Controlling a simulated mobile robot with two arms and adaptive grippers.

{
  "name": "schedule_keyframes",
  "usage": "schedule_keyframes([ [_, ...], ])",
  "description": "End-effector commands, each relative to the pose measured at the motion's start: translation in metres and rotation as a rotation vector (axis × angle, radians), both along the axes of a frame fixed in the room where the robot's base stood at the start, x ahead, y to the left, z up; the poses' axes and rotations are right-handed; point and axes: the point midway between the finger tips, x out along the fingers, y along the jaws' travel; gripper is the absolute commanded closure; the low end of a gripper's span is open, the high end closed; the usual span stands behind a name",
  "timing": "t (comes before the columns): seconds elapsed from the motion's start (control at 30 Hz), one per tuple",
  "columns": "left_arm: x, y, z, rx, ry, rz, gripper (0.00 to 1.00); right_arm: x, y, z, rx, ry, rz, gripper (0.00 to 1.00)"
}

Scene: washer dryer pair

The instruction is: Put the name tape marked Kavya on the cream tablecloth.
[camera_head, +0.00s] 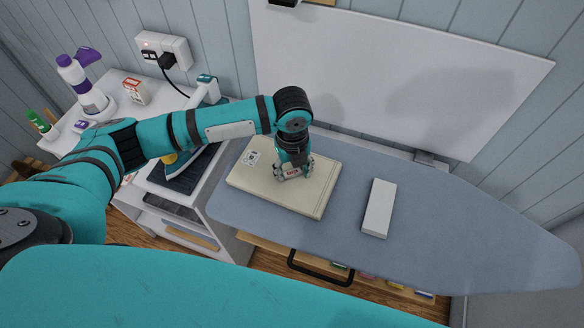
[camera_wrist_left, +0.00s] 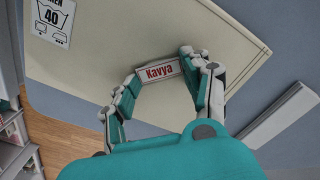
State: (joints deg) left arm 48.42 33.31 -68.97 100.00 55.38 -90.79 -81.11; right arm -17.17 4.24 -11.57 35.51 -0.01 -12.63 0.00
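The cream tablecloth (camera_head: 316,184) lies folded on the ironing board, with a printed label at its left corner; it also fills much of the left wrist view (camera_wrist_left: 90,70). The name tape (camera_wrist_left: 160,71) is a small white strip reading Kavya in red. It sits between the fingertips of my left gripper (camera_wrist_left: 160,68), which appear to touch both ends. In the head view the left gripper (camera_head: 292,174) points down over the middle of the cloth, with the name tape (camera_head: 292,173) at its tips. I cannot tell whether the tape touches the cloth. My right gripper is out of view.
A white block (camera_head: 379,208) lies on the blue-grey ironing board (camera_head: 460,235), right of the cloth. On the left, a white cabinet holds an iron (camera_head: 203,95), a red-and-white box (camera_head: 136,92) and a purple-topped bottle (camera_head: 85,85). A white panel (camera_head: 390,75) stands behind the board.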

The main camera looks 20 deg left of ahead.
Motion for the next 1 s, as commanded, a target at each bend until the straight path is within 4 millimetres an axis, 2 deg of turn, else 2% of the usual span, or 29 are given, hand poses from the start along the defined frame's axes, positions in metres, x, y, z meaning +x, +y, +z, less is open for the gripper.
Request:
schedule_keyframes([
  [0.03, -0.008, 0.0, -0.012, 0.007, 0.022, -0.002, 0.46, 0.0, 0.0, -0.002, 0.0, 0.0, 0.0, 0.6],
  [0.17, -0.008, 0.001, -0.012, 0.007, 0.024, -0.001, 0.31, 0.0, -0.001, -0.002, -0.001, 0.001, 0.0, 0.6],
  [0.57, -0.008, 0.001, -0.009, 0.009, 0.024, -0.004, 0.31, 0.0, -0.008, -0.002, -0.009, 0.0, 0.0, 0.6],
  [0.77, -0.005, 0.0, 0.017, 0.005, 0.014, -0.003, 0.31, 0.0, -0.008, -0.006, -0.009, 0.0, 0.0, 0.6],
  [1.0, -0.004, 0.0, 0.073, 0.005, 0.01, -0.002, 0.31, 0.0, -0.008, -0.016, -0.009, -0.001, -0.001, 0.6],
])
